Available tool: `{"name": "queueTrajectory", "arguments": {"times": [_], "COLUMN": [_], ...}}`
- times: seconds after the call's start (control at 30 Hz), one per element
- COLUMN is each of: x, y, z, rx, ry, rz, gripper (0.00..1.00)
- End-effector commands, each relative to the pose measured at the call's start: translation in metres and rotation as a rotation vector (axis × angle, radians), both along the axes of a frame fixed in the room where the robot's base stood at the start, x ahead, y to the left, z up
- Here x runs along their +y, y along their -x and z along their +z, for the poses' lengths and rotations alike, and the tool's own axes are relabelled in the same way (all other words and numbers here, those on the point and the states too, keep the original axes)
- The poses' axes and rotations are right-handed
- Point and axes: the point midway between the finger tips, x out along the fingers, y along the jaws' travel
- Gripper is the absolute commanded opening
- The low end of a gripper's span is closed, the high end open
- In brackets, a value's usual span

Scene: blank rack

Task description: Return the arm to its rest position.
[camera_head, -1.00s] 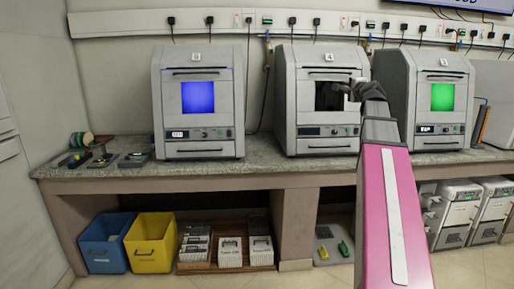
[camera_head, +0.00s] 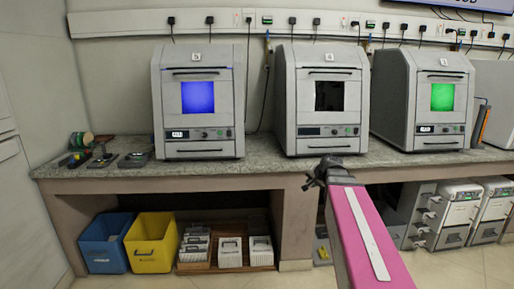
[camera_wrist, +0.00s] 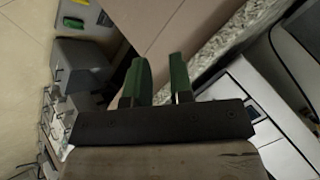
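My arm is pink with a white strip and reaches up from the bottom right in the head view. My gripper (camera_head: 318,172) is at its end, small and dark, in front of the counter's front edge below the middle machine. In the wrist view my gripper (camera_wrist: 158,82) shows two green fingers standing apart with a gap between them. Nothing is seen between the fingers.
A granite counter (camera_head: 270,165) bears a blue-screen machine (camera_head: 198,130), a dark-screen machine (camera_head: 325,131) and a green-screen machine (camera_head: 437,132). Below stand a blue bin (camera_head: 103,254), a yellow bin (camera_head: 152,254), a wooden tray (camera_head: 214,269) and several grey units (camera_head: 457,223).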

Motion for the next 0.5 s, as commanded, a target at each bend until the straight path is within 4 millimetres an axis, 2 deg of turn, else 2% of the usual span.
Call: {"name": "queueTrajectory", "arguments": {"times": [0.03, 0.2, 0.4, 0.5], "x": [0.009, 0.029, 0.046, 0.05], "y": [0.016, 0.064, 0.127, 0.156], "z": [-0.024, -0.092, -0.16, -0.185], "rx": [0.048, 0.206, 0.39, 0.467], "ry": [0.037, 0.167, 0.307, 0.364], "rz": [0.04, 0.186, 0.366, 0.445], "gripper": [0.21, 0.21, 0.21, 0.21]}}
